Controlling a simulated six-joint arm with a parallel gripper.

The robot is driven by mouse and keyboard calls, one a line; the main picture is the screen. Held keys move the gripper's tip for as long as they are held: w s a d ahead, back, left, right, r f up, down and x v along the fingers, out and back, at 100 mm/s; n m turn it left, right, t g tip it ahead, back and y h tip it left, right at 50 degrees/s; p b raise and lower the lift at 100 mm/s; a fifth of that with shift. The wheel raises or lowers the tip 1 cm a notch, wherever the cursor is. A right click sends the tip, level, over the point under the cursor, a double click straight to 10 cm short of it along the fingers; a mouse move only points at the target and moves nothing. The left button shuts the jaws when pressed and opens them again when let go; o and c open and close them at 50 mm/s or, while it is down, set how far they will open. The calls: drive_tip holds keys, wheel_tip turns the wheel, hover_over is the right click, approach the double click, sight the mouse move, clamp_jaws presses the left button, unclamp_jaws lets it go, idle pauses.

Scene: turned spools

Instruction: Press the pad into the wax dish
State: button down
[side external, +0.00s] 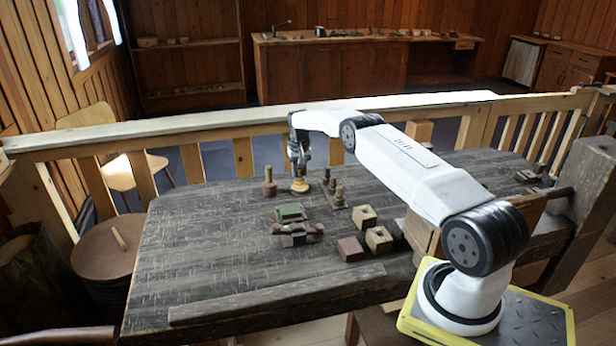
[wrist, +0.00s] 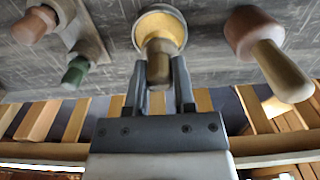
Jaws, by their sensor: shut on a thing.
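The wax dish (wrist: 160,22) is a round, pale-rimmed dish with a yellow inside, seen in the wrist view directly beyond my fingertips. It also shows as a small yellow spot on the bench in the side view (side external: 300,186). My gripper (wrist: 158,84) is shut on the pad (wrist: 158,67), of which a brown, rounded grip shows between the fingers. The pad is lined up over the dish. Its far face is hidden, so I cannot tell whether it touches the wax. In the side view my gripper (side external: 300,168) points down at the dish.
A mallet-like wooden piece (wrist: 262,45) stands close beside the dish, also seen in the side view (side external: 269,184). On the other side is a board (wrist: 88,40) with pegs. A green block (side external: 290,212) and several wooden blocks (side external: 379,239) lie nearer.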

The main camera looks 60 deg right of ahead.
sight(299, 169)
drive_tip(key=shift+r, duration=2.7)
drive_tip(key=shift+a, duration=0.15)
drive_tip(key=shift+w+a+r, duration=0.15)
drive_tip(key=shift+w+a, duration=0.15)
drive_tip(key=shift+a, duration=0.3)
drive_tip(key=s+a+r+n, duration=0.1)
drive_tip(key=a+n, duration=0.1)
drive_tip(key=a, duration=0.8)
drive_tip(key=s+a+r+n, duration=0.1)
drive_tip(key=a+r+n, duration=0.15)
drive_tip(key=a, duration=0.75)
drive_tip(key=s+a+n, duration=0.4)
drive_tip(key=s+a, duration=0.9)
drive_tip(key=a, duration=0.2)
drive_tip(key=shift+r, duration=0.15)
